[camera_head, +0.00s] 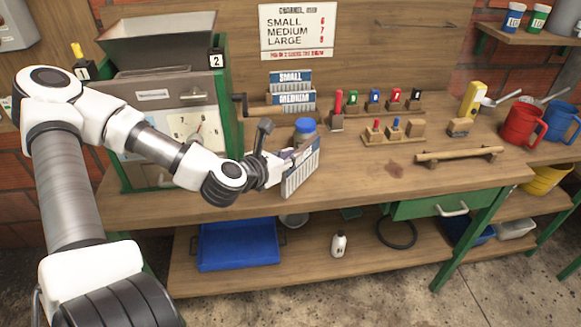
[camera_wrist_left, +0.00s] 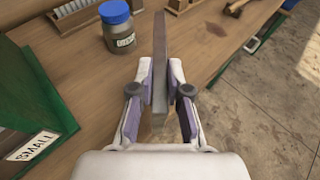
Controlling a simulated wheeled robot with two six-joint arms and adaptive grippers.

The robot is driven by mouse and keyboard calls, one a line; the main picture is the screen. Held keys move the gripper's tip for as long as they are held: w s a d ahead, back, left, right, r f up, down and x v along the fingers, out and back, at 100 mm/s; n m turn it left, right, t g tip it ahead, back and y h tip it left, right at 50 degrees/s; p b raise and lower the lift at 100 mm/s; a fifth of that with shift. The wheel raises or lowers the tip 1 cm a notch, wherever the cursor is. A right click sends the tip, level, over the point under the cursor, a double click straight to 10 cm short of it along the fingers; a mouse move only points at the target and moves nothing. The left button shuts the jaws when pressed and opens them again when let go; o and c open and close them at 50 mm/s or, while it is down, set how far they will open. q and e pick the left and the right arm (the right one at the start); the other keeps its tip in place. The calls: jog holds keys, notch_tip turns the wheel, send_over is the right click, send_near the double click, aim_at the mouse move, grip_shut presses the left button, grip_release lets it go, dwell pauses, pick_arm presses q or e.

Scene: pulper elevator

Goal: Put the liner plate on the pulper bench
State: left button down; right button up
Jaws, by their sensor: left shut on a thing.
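The liner plate (camera_head: 302,174) is a pale ribbed plate with a blue label band along its top; I cannot read the label. My left gripper (camera_head: 281,167) is shut on it and holds it upright at the front edge of the pulper bench (camera_head: 345,187). In the left wrist view the plate (camera_wrist_left: 160,55) shows edge-on between the two fingers of the left gripper (camera_wrist_left: 160,90). I cannot tell whether its lower edge touches the bench. Two similar plates, marked SMALL (camera_head: 290,79) and MEDIUM (camera_head: 293,99), stand at the back. My right gripper is out of view.
A jar with a blue lid (camera_head: 305,130) stands just behind the held plate. The green-framed pulper (camera_head: 165,95) with a crank is at the left. The front middle is clear.

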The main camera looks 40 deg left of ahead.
pick_arm(q)
jog(key=w+a+f, duration=0.3)
jog(key=w+f, duration=0.1)
jog(key=shift+a, duration=0.25)
jog(key=shift+f, duration=0.1)
jog(key=c, duration=1.1)
grip_release()
jog(key=shift+c, duration=0.2)
